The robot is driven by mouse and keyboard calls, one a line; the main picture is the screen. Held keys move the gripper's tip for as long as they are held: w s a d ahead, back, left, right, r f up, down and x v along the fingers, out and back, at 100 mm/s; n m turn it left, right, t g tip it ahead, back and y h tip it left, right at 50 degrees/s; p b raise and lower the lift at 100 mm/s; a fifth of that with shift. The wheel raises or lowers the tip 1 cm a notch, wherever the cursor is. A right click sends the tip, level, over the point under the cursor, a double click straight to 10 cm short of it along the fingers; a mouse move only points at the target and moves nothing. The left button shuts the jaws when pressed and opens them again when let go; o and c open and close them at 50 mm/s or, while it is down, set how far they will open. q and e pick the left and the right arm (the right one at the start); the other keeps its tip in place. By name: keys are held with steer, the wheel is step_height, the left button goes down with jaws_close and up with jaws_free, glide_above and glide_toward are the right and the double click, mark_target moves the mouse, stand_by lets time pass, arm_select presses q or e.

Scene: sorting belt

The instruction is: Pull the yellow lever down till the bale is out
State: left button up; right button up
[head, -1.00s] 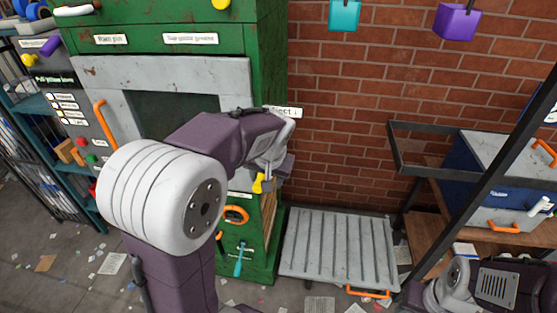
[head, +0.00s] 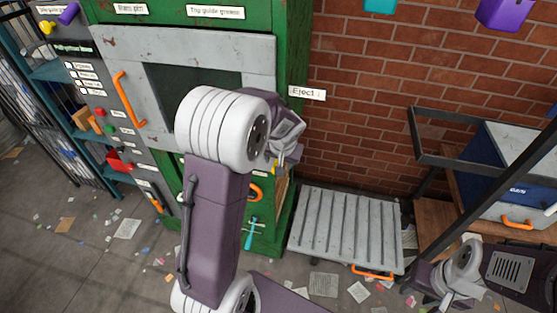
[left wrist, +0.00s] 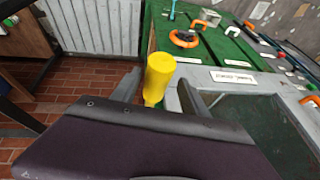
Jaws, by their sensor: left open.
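The yellow lever (head: 274,167) is on the right side of the green baler (head: 292,60), below the "Eject" label (head: 307,92). In the head view my left gripper (head: 284,150) is at the lever and hides much of it. In the left wrist view the yellow lever knob (left wrist: 160,72) stands between the two open fingers of my left gripper (left wrist: 158,95); I cannot tell whether they touch it. I cannot make out the bale. My right gripper (head: 462,283) is low at the right, away from the lever, and its jaws are unclear.
A grey slatted platform (head: 345,232) with an orange handle lies on the floor right of the baler. A cart with a blue and grey box (head: 500,180) stands further right. A brick wall is behind. Paper scraps litter the open floor at left.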

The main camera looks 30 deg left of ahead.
arm_select(q)
steer(key=shift+s, duration=0.1)
steer(key=c, duration=0.4)
steer(key=shift+d+r, duration=0.15)
steer(key=shift+d, duration=0.15)
jaws_close()
stand_by(0.5)
